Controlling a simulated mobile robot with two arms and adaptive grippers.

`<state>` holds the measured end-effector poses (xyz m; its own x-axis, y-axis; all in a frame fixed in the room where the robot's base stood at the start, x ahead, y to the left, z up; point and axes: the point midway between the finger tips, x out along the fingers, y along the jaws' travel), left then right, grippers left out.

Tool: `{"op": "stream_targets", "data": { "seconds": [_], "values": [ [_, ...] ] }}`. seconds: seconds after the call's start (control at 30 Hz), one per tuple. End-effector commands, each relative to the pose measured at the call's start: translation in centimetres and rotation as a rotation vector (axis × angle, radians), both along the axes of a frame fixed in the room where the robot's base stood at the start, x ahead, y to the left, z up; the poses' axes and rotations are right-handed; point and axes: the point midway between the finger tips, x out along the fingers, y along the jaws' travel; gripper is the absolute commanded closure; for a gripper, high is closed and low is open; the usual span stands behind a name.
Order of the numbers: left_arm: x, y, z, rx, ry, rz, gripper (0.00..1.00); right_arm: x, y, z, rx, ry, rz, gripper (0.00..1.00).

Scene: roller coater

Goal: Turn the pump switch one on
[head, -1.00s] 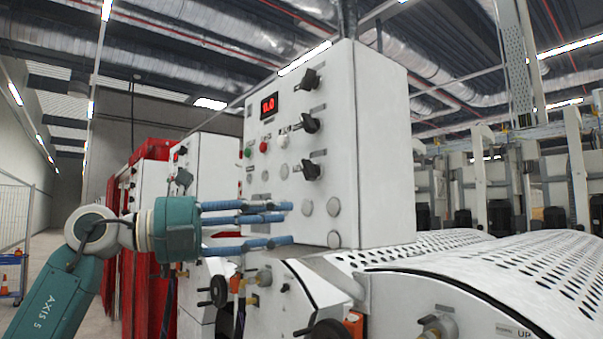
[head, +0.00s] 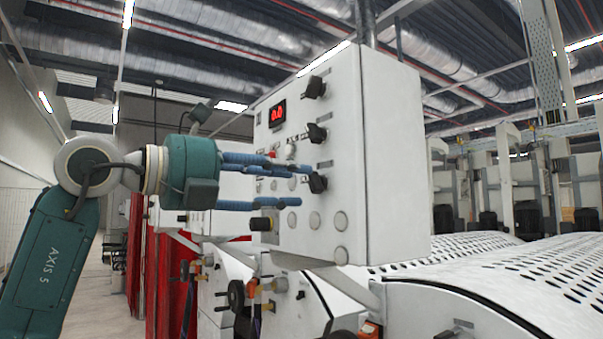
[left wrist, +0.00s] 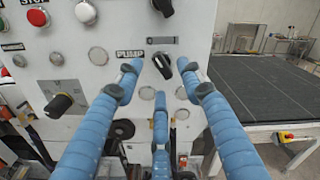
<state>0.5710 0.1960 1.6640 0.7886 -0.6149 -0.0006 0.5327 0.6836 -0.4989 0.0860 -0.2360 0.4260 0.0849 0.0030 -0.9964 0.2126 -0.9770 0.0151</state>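The pump switch is a black rotary knob (left wrist: 162,66) just right of the PUMP label in the left wrist view. It appears to be the lowest knob (head: 317,182) in the right-hand column of the white control box in the head view. My left gripper (head: 300,184) has blue fingers pointing at the panel, with their tips close to this knob. In the left wrist view the gripper (left wrist: 160,80) is open, its three fingers spread left, right and below the knob. Contact cannot be told. My right gripper is not in view.
Two similar black knobs (head: 317,133) (head: 315,87) sit above on the box (head: 390,160). A red display (head: 277,113) reads 0.0. Another black knob (left wrist: 60,103) and a red button (left wrist: 38,17) lie to the left. Perforated white covers (head: 455,247) curve out below the box.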

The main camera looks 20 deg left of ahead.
Motion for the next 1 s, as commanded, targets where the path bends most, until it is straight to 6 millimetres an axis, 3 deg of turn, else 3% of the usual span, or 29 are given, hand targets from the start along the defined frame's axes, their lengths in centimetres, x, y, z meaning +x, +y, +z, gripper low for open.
{"op": "stream_targets", "data": {
  "seconds": [0.2,0.57,0.77,1.0],
  "values": [
    [2.1,-1.6,0.1,-0.001,0.002,-0.002,0.61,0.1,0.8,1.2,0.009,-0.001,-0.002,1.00],
    [2.5,-1.9,-0.1,-0.001,0.001,0.000,0.61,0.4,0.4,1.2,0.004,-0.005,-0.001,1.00],
    [2.5,-1.9,-0.1,-0.001,0.001,0.000,0.99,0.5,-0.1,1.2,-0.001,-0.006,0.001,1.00],
    [2.5,-1.9,0.0,0.006,-0.004,0.000,1.00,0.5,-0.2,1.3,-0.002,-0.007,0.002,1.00]
  ]
}}
